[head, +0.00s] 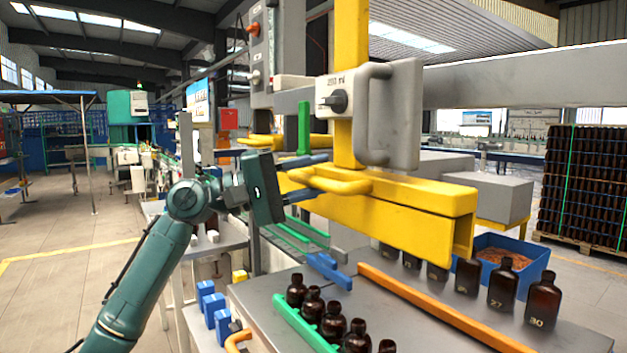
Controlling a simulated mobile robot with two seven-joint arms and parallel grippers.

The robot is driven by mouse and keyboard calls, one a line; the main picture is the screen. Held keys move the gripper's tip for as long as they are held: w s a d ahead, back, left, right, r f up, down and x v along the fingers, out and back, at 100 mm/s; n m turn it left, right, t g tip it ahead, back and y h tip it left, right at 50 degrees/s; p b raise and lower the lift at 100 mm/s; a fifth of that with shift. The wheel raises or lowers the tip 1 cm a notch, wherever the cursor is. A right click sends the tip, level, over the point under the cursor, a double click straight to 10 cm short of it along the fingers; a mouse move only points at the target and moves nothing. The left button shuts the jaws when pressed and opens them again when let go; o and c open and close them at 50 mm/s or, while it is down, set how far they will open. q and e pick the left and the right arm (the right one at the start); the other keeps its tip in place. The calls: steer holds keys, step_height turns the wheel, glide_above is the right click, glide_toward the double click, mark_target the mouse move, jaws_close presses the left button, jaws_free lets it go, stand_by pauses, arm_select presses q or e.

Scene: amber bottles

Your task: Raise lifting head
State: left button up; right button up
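The lifting head is a yellow beam (405,217) on a yellow upright post (351,60), at the centre of the head view. A yellow bar handle (335,181) sticks out at the beam's left end. A grey block with a dial and a grey grip (373,115) sits on the post above it. My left gripper (310,178) comes in from the left, its blue fingers spread apart, one higher and one lower, at the handle's near end. I cannot tell whether they touch it. A row of amber bottles (541,302) stands below the beam, tops partly hidden. My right gripper is out of view.
More amber bottles (333,322) stand along a green rail (303,325) at the front. An orange rail (440,309) crosses the grey table (398,325). A blue bin (515,262) stands behind the bottles. Blue blocks (214,308) and an orange handle (237,342) are at the table's left.

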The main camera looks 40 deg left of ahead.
arm_select(q)
steer(key=shift+o, duration=0.4)
steer(key=shift+f, duration=0.15)
steer(key=shift+s+a+f+b, duration=0.2)
steer(key=shift+s+a+b, duration=0.05)
steer(key=shift+b, duration=0.1)
steer(key=b+v, duration=0.5)
steer(key=v, duration=0.7)
steer(key=shift+s, duration=0.15)
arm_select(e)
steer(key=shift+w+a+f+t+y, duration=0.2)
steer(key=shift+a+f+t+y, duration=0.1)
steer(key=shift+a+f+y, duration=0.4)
arm_select(q)
steer(key=shift+r, duration=0.1)
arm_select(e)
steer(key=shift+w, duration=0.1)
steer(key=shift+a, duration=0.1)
